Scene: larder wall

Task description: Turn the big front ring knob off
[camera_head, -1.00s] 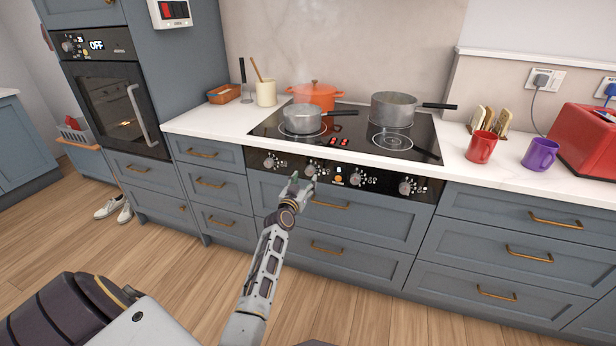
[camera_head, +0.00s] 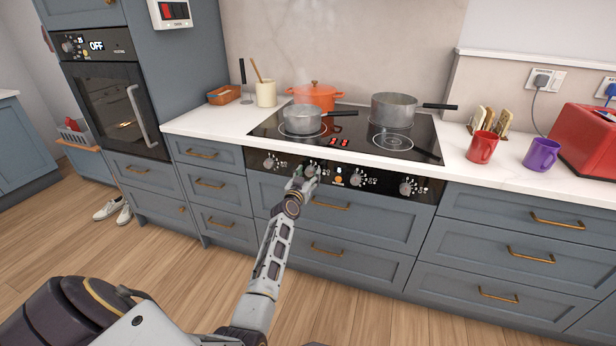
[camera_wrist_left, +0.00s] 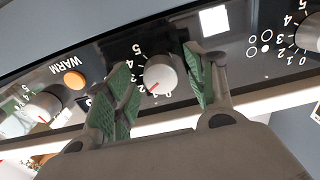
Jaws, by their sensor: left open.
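The black control panel (camera_head: 385,183) on the hob front carries several silver knobs. My left gripper (camera_head: 303,181) is at the panel, by the second knob from the left (camera_head: 311,170). In the left wrist view my left gripper (camera_wrist_left: 165,85) is open, with its green-padded fingers on either side of a silver knob (camera_wrist_left: 159,74). That knob's red pointer mark is at its lower left, near the low numbers. I cannot tell whether the fingers touch it. My right gripper is not in view.
An orange button (camera_wrist_left: 74,80) marked WARM and another knob (camera_wrist_left: 40,108) lie left of the gripped area in the wrist view. A saucepan (camera_head: 302,119), an orange pot (camera_head: 314,95) and a larger pan (camera_head: 393,108) stand on the hob. Drawer handles (camera_head: 333,207) protrude below.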

